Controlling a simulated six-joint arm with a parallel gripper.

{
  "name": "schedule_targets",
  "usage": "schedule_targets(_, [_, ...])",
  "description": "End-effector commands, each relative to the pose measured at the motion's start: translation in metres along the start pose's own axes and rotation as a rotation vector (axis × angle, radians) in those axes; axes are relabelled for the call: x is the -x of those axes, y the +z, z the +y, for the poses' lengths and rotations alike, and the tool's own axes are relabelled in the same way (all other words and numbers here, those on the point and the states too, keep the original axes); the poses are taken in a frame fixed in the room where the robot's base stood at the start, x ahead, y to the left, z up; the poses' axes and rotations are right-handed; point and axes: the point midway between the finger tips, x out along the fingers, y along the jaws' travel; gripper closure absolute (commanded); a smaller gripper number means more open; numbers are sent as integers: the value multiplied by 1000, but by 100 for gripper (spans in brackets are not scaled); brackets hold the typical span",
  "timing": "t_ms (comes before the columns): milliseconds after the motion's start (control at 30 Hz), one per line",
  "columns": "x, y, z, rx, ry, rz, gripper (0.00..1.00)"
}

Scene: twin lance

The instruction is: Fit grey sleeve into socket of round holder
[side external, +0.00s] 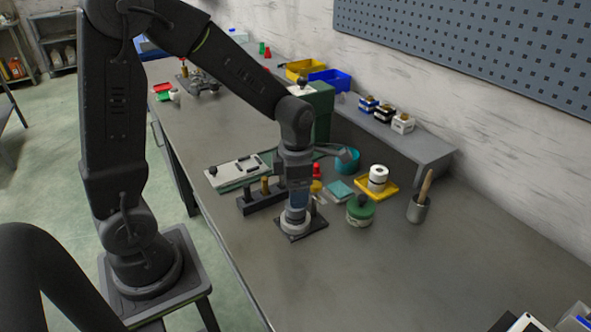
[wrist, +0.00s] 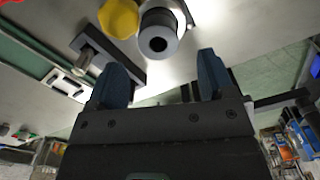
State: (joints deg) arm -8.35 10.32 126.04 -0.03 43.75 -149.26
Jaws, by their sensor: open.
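The round holder (side external: 295,226) is a pale grey ring on a dark square plate on the bench. My gripper (side external: 297,205) is right over it, pointing down, and hides its middle. In the wrist view, my gripper (wrist: 207,75) shows two dark blue fingers, wide apart with nothing clamped between them. Beyond the fingertips is the grey sleeve (wrist: 158,57), a cylinder with a dark round bore facing the camera. It appears upright at the round holder (wrist: 166,8), in line with it. I cannot tell how deep it sits.
A black block (side external: 262,197) with upright pegs stands close on the left. A green round container (side external: 360,209), a white roll on a yellow base (side external: 377,182) and a grey cup with a stick (side external: 419,208) stand right.

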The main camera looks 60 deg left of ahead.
Motion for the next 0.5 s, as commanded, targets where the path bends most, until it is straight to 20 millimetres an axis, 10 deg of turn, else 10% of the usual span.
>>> schedule_targets(500, [62,-5,-6,-169,21,-28,25])
